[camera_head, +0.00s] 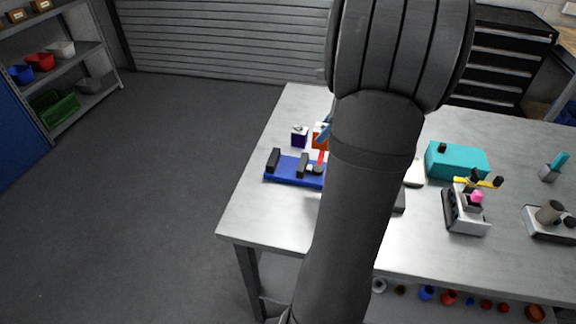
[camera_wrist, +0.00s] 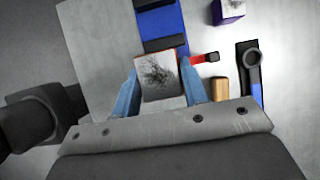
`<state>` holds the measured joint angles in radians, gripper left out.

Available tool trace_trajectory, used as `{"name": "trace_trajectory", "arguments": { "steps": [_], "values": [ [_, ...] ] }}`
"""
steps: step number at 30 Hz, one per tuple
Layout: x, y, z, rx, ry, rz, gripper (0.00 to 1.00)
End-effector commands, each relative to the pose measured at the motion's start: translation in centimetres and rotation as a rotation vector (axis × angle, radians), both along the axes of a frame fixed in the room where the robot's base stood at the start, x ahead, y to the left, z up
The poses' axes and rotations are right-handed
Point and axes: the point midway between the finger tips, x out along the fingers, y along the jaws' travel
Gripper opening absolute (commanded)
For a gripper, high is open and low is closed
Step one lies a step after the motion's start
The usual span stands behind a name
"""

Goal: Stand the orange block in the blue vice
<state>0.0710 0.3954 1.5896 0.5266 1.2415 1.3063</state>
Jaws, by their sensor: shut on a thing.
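The blue vice (camera_head: 284,173) lies on the left part of the grey table, with two dark upright jaws and a gap between them. Its blue bed (camera_wrist: 165,22) and dark jaws show beyond the fingers in the wrist view. The orange block (camera_head: 318,141) is partly hidden behind my arm. In the wrist view the block (camera_wrist: 160,83) shows a grey, dark-streaked face with thin orange edges. My gripper (camera_wrist: 161,88) is shut on it, one blue finger on each side. The block appears just beside the nearer jaw; its height above the vice I cannot tell.
A purple block (camera_head: 299,138) stands behind the vice. A red handle with a black tip (camera_wrist: 204,58) and a wooden piece (camera_wrist: 220,89) lie right of the held block in the wrist view. A teal box (camera_head: 457,160) stands farther right. The table's left edge is close to the vice.

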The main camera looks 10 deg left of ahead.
Motion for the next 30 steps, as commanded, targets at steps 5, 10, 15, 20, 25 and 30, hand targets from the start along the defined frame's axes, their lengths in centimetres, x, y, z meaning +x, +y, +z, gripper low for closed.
{"name": "trace_trajectory", "arguments": {
  "steps": [5,10,15,20,25,30],
  "values": [
    [-2.1,-1.7,0.5,0.003,-0.002,-0.001,0.2],
    [-2.2,-0.2,-0.6,0.004,0.001,0.006,0.2],
    [-1.2,3.6,-2.9,0.004,0.002,0.007,0.2],
    [-0.4,6.9,-5.0,0.003,0.002,0.006,0.2],
    [0.2,9.0,-6.3,0.003,-0.001,0.003,0.2],
    [0.3,9.4,-7.0,0.003,0.001,0.0,0.2]
  ]
}}
